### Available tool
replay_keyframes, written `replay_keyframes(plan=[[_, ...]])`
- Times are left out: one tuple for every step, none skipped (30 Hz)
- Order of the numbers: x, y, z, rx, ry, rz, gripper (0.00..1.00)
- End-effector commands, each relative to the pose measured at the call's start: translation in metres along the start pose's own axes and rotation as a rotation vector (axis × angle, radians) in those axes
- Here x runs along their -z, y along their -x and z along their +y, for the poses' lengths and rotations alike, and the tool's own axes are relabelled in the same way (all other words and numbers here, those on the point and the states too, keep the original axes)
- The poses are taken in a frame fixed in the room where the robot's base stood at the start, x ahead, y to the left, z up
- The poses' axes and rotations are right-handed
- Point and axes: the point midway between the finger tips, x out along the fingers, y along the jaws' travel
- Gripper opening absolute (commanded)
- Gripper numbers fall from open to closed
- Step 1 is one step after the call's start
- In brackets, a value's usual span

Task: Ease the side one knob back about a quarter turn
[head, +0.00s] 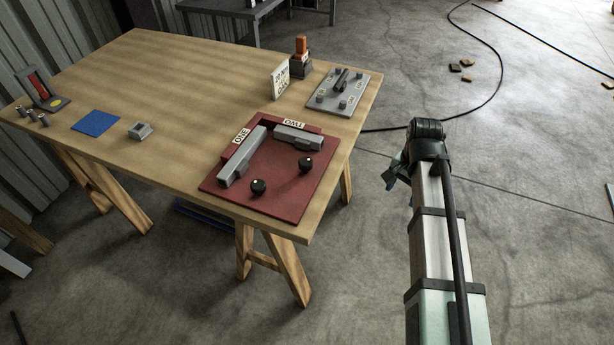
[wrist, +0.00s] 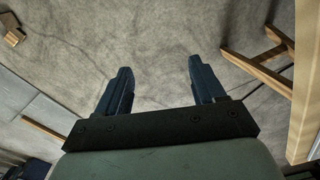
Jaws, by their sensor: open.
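A dark red board (head: 285,199) lies at the near right corner of the wooden table. It carries a grey bar labelled ONE (head: 240,159) along its left side and a shorter grey bar labelled TWO (head: 297,137) along its far side. Two round black knobs stand on the board: the nearer left knob (head: 258,187) is by the ONE bar's near end, the other knob (head: 305,164) is farther right. My gripper (head: 392,178) is off the table's right side, apart from the board. In the wrist view my gripper (wrist: 158,72) is open and empty, above bare floor.
The wooden table (head: 190,85) also holds a grey plate with pegs (head: 325,101), a white sign (head: 280,79), an orange-topped block (head: 302,57), a blue square (head: 96,122) and a small grey box (head: 140,131). A table leg shows in the wrist view (wrist: 262,72).

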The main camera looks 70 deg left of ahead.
Motion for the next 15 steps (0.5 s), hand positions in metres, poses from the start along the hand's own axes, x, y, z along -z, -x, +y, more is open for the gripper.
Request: replay_keyframes(plan=[[-0.01,0.01,-0.025,0.001,0.019,0.001,0.69],[-0.015,0.015,-0.037,0.001,0.025,0.002,0.69],[-0.024,0.022,-0.052,0.002,0.035,0.002,0.69],[-0.031,0.027,-0.064,0.001,0.042,0.001,0.69],[-0.038,0.032,-0.075,0.001,0.049,0.001,0.69],[-0.048,0.039,-0.09,0.001,0.059,0.001,0.69],[-0.056,0.045,-0.101,0.002,0.065,0.001,0.69],[-0.064,0.05,-0.112,0.001,0.073,0.001,0.69],[-0.075,0.057,-0.126,0.001,0.081,0.0,0.69],[-0.084,0.062,-0.137,0.001,0.089,0.001,0.69],[-0.092,0.068,-0.147,0.002,0.096,0.001,0.69],[-0.105,0.076,-0.161,0.001,0.105,0.0,0.69],[-0.115,0.081,-0.171,0.001,0.113,0.0,0.69],[-0.124,0.086,-0.18,0.001,0.119,0.0,0.69],[-0.137,0.094,-0.193,0.002,0.129,0.0,0.69]])
